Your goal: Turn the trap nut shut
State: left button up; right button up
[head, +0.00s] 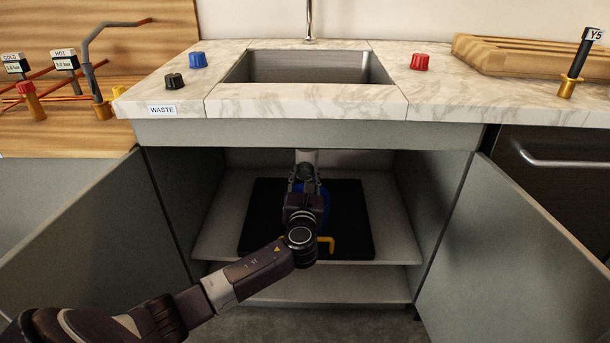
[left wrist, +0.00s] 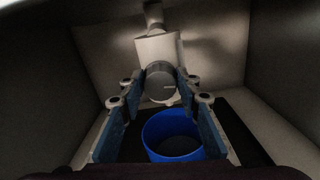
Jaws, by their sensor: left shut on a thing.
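The trap nut (left wrist: 160,82) is a dark grey round cap with a light mark, at the lower end of the white trap (left wrist: 157,47) under the sink. My left gripper (left wrist: 159,90) reaches into the open cabinet, with its blue-padded fingers on either side of the nut, shut on it. In the head view, my left gripper (head: 304,178) covers the nut, and only a pale piece of the trap (head: 307,156) shows above it. A blue bucket (left wrist: 153,127) stands below the nut, mostly hidden behind my arm in the head view. My right gripper is not in view.
The bucket stands on a black mat (head: 262,215) on the cabinet shelf (head: 212,240). A yellow handle-shaped piece (head: 327,241) lies at the mat's front. Open doors (head: 85,240) and (head: 530,250) flank the cabinet. The sink (head: 305,68) and knobs are above.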

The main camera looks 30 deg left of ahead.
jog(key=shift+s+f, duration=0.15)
pick_arm(q)
jog(key=shift+n, duration=1.2)
jog(key=shift+n+p, duration=0.3)
jog(key=shift+n, duration=0.6)
jog(key=shift+s+a+f+n, duration=0.1)
jog(key=shift+n, duration=1.7)
jog(key=n+b, duration=0.2)
jog(key=n, duration=0.4)
jog(key=shift+a+f, duration=0.1)
jog(key=shift+f, duration=0.05)
jog(key=n+b, duration=0.1)
jog(key=n, duration=0.4)
jog(key=shift+b, duration=0.4)
jog(key=shift+n, duration=0.5)
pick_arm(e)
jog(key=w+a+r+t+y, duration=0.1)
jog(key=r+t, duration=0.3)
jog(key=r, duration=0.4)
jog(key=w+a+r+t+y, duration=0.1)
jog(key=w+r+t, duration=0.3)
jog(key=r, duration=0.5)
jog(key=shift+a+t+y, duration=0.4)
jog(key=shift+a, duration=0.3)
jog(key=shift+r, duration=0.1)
